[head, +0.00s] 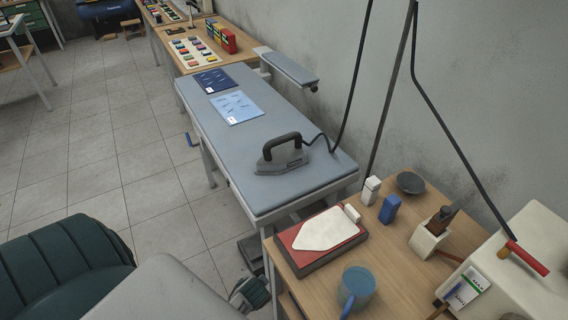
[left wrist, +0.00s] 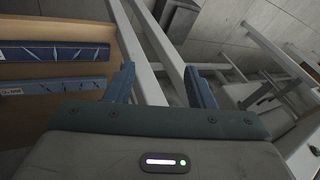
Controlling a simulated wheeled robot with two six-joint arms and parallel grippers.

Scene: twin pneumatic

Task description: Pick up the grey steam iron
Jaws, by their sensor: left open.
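The grey steam iron (head: 283,157) rests on the grey padded ironing table (head: 240,187), near its right end. Its dark handle is on top, and a black cord runs from its rear up along the wall. My left gripper (left wrist: 160,85) is open, with nothing between its two blue-grey fingers. In the head view part of it (head: 252,293) shows low beside the wooden side table, well below and apart from the iron. The iron is not seen in the left wrist view. My right gripper is not in view.
The wooden side table (head: 400,262) holds a white iron-shaped plate on a red-topped base (head: 325,232), a blue mug (head: 357,286), small blocks and a dark dish (head: 410,182). Two blue sheets (head: 236,107) lie at the ironing table's far end.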

